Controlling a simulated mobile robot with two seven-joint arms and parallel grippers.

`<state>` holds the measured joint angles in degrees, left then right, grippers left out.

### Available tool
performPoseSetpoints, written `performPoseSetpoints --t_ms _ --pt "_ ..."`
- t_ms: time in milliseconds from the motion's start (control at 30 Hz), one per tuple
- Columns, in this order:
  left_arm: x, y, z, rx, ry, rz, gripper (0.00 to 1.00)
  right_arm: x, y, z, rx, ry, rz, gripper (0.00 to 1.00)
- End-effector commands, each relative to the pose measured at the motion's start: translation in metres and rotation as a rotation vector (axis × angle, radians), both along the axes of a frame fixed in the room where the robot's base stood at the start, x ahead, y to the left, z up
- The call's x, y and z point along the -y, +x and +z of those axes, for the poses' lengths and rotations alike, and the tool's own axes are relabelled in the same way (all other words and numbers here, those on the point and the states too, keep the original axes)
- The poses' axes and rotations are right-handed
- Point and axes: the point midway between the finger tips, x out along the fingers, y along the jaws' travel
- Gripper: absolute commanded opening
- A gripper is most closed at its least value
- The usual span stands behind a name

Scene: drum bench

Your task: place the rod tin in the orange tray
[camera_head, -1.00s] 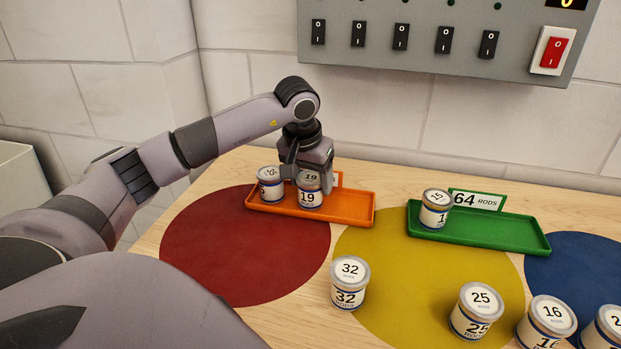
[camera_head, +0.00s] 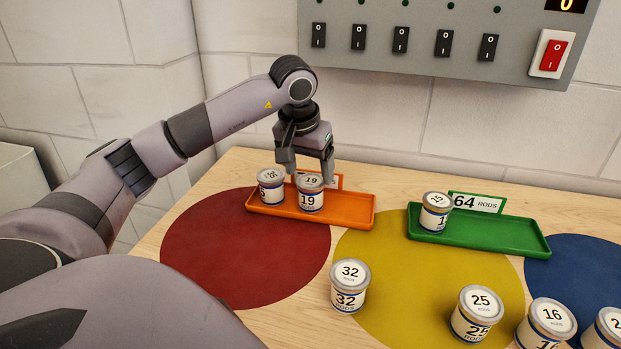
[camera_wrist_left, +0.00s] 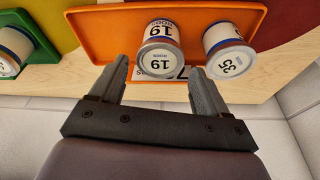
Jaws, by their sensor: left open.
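The orange tray (camera_head: 351,210) lies at the back left of the bench. A rod tin marked 19 (camera_head: 310,200) stands upright in it, near its middle. A second tin (camera_head: 271,190) stands in its left part; in the left wrist view this tin (camera_wrist_left: 228,50) reads 35. My left gripper (camera_head: 307,176) is open and empty, just above and behind the 19 tin. In the left wrist view the 19 tin (camera_wrist_left: 160,58) lies beyond the spread fingertips (camera_wrist_left: 157,72). My right gripper is not in view.
A green tray (camera_head: 490,230) with one tin (camera_head: 435,217) and a 64 card stands to the right. Tins marked 32 (camera_head: 349,298), 25 (camera_head: 477,326) and 16 (camera_head: 547,332) stand in front, with another at the right edge. The red disc (camera_head: 245,255) is clear.

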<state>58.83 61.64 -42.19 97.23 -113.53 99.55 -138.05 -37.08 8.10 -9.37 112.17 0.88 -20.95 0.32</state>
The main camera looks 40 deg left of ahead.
Motion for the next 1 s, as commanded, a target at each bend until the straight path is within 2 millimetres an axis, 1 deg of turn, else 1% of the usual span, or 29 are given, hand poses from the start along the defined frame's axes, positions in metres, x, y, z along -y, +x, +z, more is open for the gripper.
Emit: performPoseSetpoints --t_ms 33,200,300,400,567,1000 --pt "0.001 -0.002 0.014 0.006 0.001 0.000 0.76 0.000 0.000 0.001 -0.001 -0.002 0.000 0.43" --pt "0.004 -0.012 0.048 0.004 0.000 -0.001 0.76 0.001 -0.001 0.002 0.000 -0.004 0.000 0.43" --pt "0.005 -0.015 0.062 0.003 0.000 0.000 0.76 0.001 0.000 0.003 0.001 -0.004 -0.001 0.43" --pt "0.006 -0.018 0.072 0.001 -0.001 0.000 0.76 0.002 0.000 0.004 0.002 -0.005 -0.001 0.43" --pt "0.007 -0.020 0.077 0.000 0.000 -0.001 0.76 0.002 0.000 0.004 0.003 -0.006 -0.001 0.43" --pt "0.007 -0.020 0.077 0.000 0.000 -0.001 0.76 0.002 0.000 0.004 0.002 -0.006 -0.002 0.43"
